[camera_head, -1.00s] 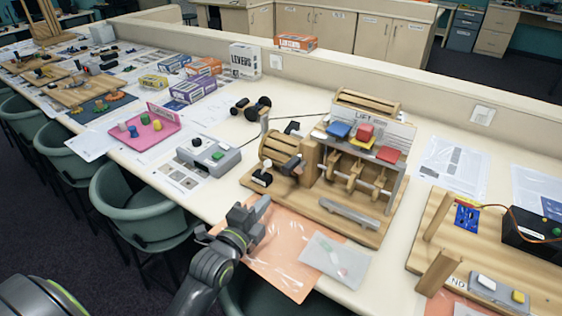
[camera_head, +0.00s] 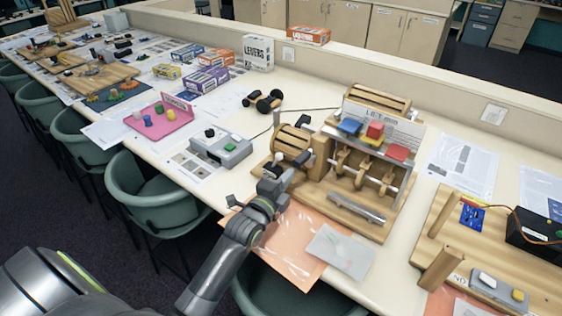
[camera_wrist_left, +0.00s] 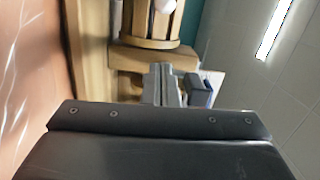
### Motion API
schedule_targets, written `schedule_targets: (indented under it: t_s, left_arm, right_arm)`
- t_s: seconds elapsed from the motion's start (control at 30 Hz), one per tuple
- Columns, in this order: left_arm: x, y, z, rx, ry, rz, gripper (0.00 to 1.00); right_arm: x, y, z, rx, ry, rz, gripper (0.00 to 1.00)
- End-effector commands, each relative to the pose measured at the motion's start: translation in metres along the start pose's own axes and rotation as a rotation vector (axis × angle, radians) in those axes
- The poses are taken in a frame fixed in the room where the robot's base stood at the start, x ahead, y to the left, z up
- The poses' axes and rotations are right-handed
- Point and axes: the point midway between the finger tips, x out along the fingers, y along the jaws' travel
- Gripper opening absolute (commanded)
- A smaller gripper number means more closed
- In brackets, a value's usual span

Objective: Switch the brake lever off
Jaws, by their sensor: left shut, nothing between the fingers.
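A wooden lift model stands on the table, with a slatted drum (camera_head: 291,147) at its left end. A dark lever-like piece (camera_head: 308,160) sits at the drum's right side; I cannot tell for sure that it is the brake lever. My left gripper (camera_head: 280,181) is shut and empty, just in front of the drum and low by the model's base. In the left wrist view the shut fingers (camera_wrist_left: 161,83) point at the drum (camera_wrist_left: 150,30), which has a white knob (camera_wrist_left: 166,5). A dark block (camera_wrist_left: 201,91) shows right of the fingers. Contact cannot be told. My right gripper is out of view.
A grey control box (camera_head: 220,150) with buttons lies left of the model. An orange sheet (camera_head: 290,240) and a clear bag (camera_head: 340,250) lie in front. Another wooden board (camera_head: 440,235) is at right. Coloured blocks (camera_head: 375,131) sit on the model's top.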

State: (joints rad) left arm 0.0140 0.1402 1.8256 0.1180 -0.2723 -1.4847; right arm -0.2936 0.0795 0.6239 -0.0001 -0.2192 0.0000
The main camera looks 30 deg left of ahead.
Motion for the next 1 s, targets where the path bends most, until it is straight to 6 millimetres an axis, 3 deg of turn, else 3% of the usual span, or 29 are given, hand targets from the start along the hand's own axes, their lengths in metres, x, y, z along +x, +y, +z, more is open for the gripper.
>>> schedule_targets:
  t_s: [0.2, 0.3, 0.5, 1.0]
  left_arm:
    - [0.032, -0.003, 0.002, 0.002, 0.000, 0.002, 0.00]
    - [0.034, -0.003, 0.020, 0.004, -0.001, 0.002, 0.00]
    - [0.038, -0.001, 0.036, 0.001, 0.000, 0.001, 0.00]
    - [0.038, 0.000, 0.039, -0.006, 0.000, 0.000, 0.00]
  right_arm:
    - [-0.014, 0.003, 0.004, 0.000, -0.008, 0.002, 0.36]
    - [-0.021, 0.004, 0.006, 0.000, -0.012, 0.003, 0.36]
    - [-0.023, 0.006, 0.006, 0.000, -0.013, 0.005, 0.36]
    - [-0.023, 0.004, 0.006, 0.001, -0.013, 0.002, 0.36]
